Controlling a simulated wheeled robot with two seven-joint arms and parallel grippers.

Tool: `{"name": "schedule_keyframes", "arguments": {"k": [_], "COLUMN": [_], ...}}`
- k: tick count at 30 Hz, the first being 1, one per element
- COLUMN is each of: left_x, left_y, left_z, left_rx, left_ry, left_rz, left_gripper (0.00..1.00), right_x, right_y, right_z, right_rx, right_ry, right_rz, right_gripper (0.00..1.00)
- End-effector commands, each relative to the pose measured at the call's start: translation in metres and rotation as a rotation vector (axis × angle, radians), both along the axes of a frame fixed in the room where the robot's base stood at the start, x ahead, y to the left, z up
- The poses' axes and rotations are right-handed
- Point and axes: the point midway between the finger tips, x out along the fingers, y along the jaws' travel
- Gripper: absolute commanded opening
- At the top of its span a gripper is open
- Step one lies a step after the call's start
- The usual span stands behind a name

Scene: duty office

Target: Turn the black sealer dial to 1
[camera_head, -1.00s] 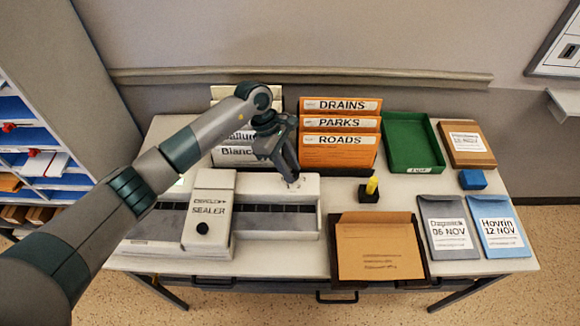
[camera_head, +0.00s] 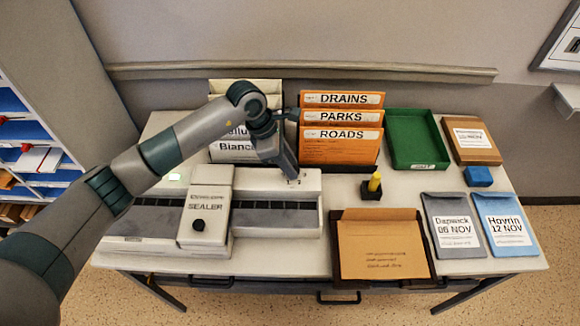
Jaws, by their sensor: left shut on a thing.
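The pale sealer (camera_head: 270,178) lies along the front left of the table, with a dark slot across it and a hinged block (camera_head: 207,180) marked SEALER. A round black knob (camera_head: 198,225) shows on that block, apart from my gripper. My right gripper is not in view.
Orange folders (camera_head: 341,147) and white folders (camera_head: 232,152) stand behind the sealer. A green tray (camera_head: 447,160), a yellow-topped stamp (camera_head: 374,184), a brown envelope in a dark tray (camera_head: 432,270) and dated envelopes lie to the right. Little table is free around the sealer.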

Motion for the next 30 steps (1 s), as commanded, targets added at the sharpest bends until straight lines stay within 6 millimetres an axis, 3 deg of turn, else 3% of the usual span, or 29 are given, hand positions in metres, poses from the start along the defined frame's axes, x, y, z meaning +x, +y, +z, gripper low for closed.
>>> {"name": "schedule_keyframes", "arguments": {"k": [15, 25, 30], "left_x": [-0.005, -0.006, -0.006], "left_y": [-0.002, -0.002, -0.002], "left_z": [-0.002, 0.0, 0.0], "left_rx": [-0.002, -0.001, 0.0], "left_ry": [-0.002, -0.001, -0.001], "left_rz": [0.457, 0.609, 0.63], "left_gripper": [0.04, 0.04, 0.04], "right_x": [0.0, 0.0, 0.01], "right_y": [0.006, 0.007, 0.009], "right_z": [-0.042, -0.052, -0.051], "right_rx": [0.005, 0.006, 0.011], "right_ry": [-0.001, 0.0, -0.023], "right_rz": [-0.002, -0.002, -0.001], "right_gripper": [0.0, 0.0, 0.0]}}
